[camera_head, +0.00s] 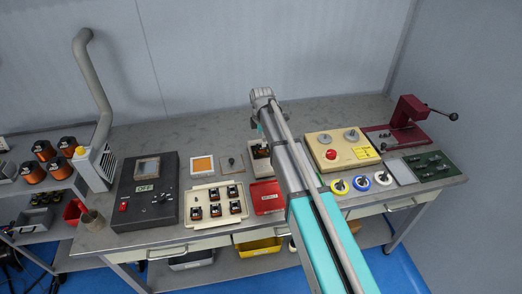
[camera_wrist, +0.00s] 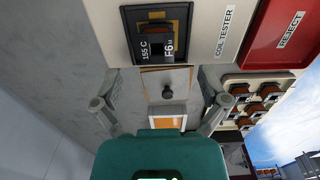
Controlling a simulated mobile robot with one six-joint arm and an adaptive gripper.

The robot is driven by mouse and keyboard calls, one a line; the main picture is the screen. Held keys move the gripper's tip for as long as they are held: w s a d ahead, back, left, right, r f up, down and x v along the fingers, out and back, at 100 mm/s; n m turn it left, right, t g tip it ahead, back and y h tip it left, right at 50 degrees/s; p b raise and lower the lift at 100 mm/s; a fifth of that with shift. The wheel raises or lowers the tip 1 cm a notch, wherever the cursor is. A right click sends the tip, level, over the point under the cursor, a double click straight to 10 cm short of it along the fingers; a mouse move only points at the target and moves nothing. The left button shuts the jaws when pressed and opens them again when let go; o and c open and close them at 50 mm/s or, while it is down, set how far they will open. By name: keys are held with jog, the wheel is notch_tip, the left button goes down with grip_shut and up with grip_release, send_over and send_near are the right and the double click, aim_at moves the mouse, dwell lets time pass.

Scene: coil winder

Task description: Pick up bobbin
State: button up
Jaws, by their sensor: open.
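Several small black bobbins with brown windings sit in a cream tray (camera_head: 230,220); the same tray shows at the right of the wrist view (camera_wrist: 231,88). Another dark coil piece (camera_wrist: 157,35) sits on the cream coil tester (camera_wrist: 208,20), at the top of the wrist view. My gripper (camera_wrist: 158,106) is open, with its two fingers apart and nothing held between them. Below it, between the fingers, is a flat plate with a dark post (camera_wrist: 168,86). In the head view my arm hides part of the tester (camera_head: 262,171) and the fingertips cannot be made out.
A red reject bin (camera_head: 267,197) lies right of the tray. A dark control box (camera_head: 133,198) and grey pipe stand left. A yellow box with a red button (camera_head: 350,148), wire spools and a red press (camera_head: 403,125) are right. The bench's back strip (camera_head: 200,130) is clear.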

jog(key=shift+f, duration=0.1)
jog(key=shift+w+f+b, duration=0.15)
jog(key=shift+f+b, duration=2.35)
jog(key=shift+b, duration=0.15)
jog(key=shift+c, duration=0.2)
grip_shut()
jog(key=shift+r, duration=0.2)
notch_tip(320, 180, up, 3)
jog(key=p, duration=0.3)
jog(key=s+d+r+p, duration=0.5)
jog(key=s+r+p, duration=0.4)
jog(key=s, duration=0.4)
jog(key=shift+d+r+p, duration=0.15)
jog(key=shift+r+p, duration=0.15)
jog(key=shift+p, duration=0.25)
